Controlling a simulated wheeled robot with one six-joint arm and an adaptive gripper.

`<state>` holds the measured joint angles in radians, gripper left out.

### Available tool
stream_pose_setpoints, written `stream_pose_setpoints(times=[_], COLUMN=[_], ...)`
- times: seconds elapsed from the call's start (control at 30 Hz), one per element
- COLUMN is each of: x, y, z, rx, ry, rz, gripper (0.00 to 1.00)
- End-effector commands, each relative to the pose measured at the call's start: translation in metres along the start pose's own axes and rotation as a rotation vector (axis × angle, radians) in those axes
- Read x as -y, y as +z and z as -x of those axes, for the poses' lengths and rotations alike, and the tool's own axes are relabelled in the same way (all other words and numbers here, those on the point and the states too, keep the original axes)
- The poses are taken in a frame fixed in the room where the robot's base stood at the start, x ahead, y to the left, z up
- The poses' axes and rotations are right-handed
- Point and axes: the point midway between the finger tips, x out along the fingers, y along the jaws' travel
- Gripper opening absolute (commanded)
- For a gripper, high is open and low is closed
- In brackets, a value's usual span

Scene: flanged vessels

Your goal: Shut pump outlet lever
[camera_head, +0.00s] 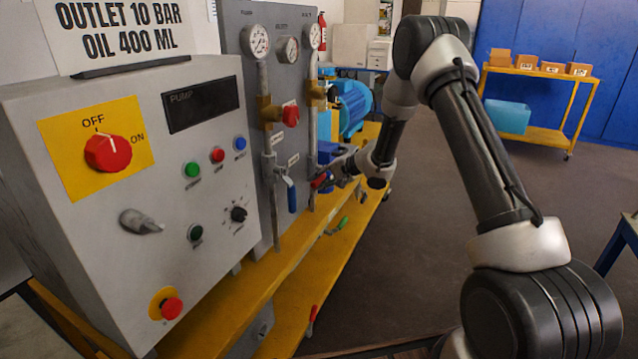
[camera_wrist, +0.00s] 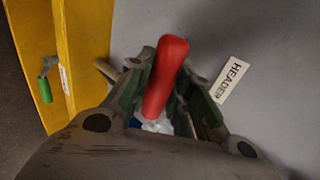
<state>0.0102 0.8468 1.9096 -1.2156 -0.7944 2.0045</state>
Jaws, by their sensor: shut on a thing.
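My gripper (camera_head: 335,178) is at the pipe panel, shut on a red-handled lever (camera_head: 319,180). In the wrist view the red lever handle (camera_wrist: 165,75) lies between the fingers of my gripper (camera_wrist: 168,92), its tip sticking out past them. A label reading HEADER (camera_wrist: 231,80) is on the panel beside it. A blue-handled lever (camera_head: 291,194) hangs downward on the pipe to the left, free of my gripper. The small labels near it are too small to read, so I cannot tell which lever is the pump outlet one. The held lever's valve body is mostly hidden.
A grey control box (camera_head: 130,200) with a red OFF/ON knob (camera_head: 107,152) stands at left. Gauges (camera_head: 257,41) and a red-handled valve (camera_head: 290,115) are above on the panel. A green lever (camera_head: 343,223) sits lower on the yellow frame (camera_head: 330,255). Open floor lies to the right.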

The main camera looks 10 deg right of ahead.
Motion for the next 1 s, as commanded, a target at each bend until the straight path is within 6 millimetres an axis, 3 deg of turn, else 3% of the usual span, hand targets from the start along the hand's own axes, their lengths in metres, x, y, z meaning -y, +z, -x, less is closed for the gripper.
stream_pose_setpoints(times=[0.4,0.43,0.57,0.87,1.0], x=[0.001,0.001,0.001,0.001,0.002], y=[-0.001,-0.001,-0.001,-0.001,-0.002], z=[0.001,0.001,0.001,0.001,0.014], rx=[0.002,0.002,0.002,0.003,0.000], ry=[-0.001,-0.001,-0.001,-0.001,-0.002], rz=[-0.010,-0.010,-0.009,-0.008,-0.008], gripper=[0.00,0.23,0.44,0.44,0.44])
